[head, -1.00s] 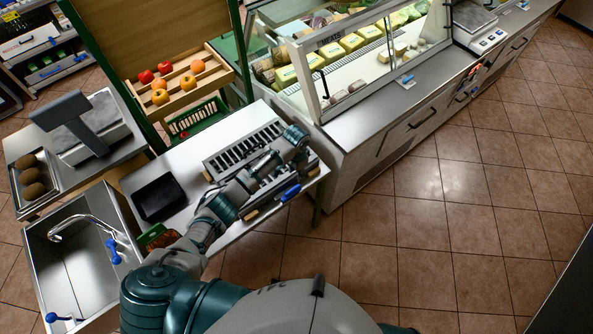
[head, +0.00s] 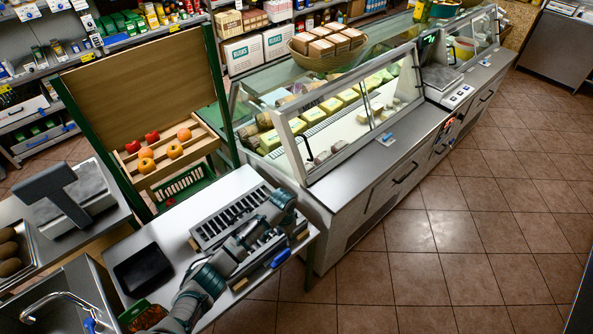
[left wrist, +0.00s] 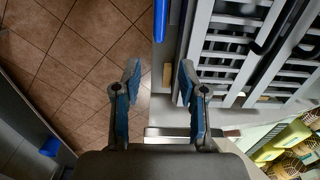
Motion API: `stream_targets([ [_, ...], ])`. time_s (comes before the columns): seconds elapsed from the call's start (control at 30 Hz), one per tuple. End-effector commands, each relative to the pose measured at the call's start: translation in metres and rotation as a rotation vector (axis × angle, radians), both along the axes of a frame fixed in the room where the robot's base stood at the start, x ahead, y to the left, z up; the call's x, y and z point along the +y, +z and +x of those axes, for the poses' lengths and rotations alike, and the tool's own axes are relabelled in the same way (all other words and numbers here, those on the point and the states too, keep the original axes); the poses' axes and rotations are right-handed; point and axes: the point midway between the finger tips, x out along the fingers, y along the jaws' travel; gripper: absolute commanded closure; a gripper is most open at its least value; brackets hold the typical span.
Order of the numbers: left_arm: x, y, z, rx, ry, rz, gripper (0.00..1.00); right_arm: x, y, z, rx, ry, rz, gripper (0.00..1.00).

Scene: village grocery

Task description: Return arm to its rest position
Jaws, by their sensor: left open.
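My left arm comes in from the bottom in the head view and reaches over a grey slotted machine on the counter. Its wrist end is above the machine's right part, and the fingers cannot be made out there. In the left wrist view my left gripper (left wrist: 158,92) is open, with two blue-padded fingers apart and nothing between them. Beyond the fingers are the counter edge and the tiled floor. The slotted machine (head: 228,212) has a blue handle (head: 281,258); its slats (left wrist: 222,62) also show in the left wrist view. My right gripper is not in view.
A black tray (head: 143,270) sits left of the machine. A scale (head: 68,206) and a sink (head: 40,300) are farther left. A glass cheese case (head: 335,130) stands right behind the machine. A fruit rack (head: 165,170) is behind. The tiled floor (head: 450,230) at right is clear.

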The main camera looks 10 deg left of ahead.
Motion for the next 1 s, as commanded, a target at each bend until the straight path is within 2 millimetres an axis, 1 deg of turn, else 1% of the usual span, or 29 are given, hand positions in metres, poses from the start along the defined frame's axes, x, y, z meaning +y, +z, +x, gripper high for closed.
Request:
stream_targets([
  [0.17,-0.002,-0.002,-0.003,0.0,-0.002,-0.004,0.58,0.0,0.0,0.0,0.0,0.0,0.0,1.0],
  [0.27,-0.011,-0.014,-0.019,-0.004,-0.007,-0.026,0.58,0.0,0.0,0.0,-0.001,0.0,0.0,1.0],
  [0.37,-0.026,-0.034,-0.055,-0.021,-0.005,-0.076,0.58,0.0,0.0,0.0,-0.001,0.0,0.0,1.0],
  [0.43,-0.035,-0.046,-0.087,-0.045,0.014,-0.121,0.58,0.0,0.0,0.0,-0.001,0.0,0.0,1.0],
  [0.47,-0.037,-0.05,-0.101,-0.058,0.028,-0.138,0.58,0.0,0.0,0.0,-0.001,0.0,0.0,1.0],
  [0.5,-0.037,-0.053,-0.12,-0.075,0.052,-0.159,0.58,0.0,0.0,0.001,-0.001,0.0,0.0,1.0],
  [0.57,-0.034,-0.055,-0.148,-0.103,0.098,-0.182,0.58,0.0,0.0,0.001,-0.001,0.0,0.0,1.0],
  [0.6,-0.03,-0.055,-0.165,-0.122,0.131,-0.194,0.58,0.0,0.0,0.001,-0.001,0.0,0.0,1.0],
  [0.7,-0.014,-0.051,-0.2,-0.161,0.207,-0.199,0.58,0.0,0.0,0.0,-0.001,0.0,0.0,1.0],
  [0.8,0.001,-0.044,-0.226,-0.192,0.268,-0.193,0.58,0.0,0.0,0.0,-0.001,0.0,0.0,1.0],
  [1.0,0.031,-0.029,-0.267,-0.237,0.365,-0.16,0.58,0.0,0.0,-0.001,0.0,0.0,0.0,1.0],
])
